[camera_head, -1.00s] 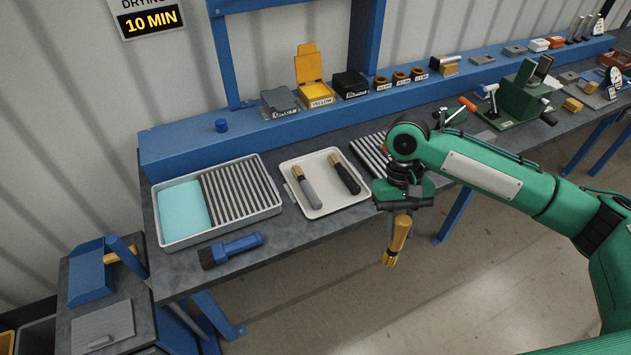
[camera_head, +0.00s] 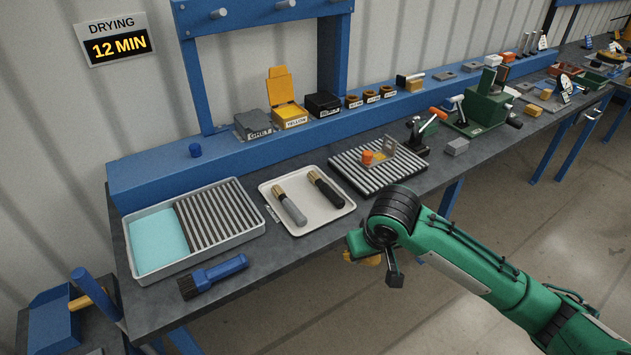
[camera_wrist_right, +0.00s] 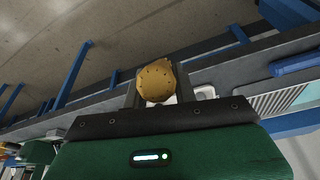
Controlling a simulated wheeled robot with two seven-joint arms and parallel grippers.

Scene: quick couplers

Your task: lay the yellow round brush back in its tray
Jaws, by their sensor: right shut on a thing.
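My right gripper (camera_head: 372,262) is shut on the yellow round brush (camera_head: 362,258), in front of the bench's front edge. In the head view my arm hides most of the brush. In the right wrist view the yellow round end of the brush (camera_wrist_right: 157,82) points at the camera between the fingers of my right gripper (camera_wrist_right: 156,95). The white brush tray (camera_head: 325,217) lies on the bench, left of and beyond the gripper. A grey brush (camera_head: 291,207) and a black brush (camera_head: 327,190) lie in it side by side. My left gripper is not in view.
Left of the tray is a larger grey tray (camera_head: 253,232) with a ribbed part and a turquoise part. A blue brush (camera_head: 215,275) lies in front of it. A ribbed rack (camera_head: 350,175) with an orange-topped piece stands right of the brush tray. A blue ledge runs behind.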

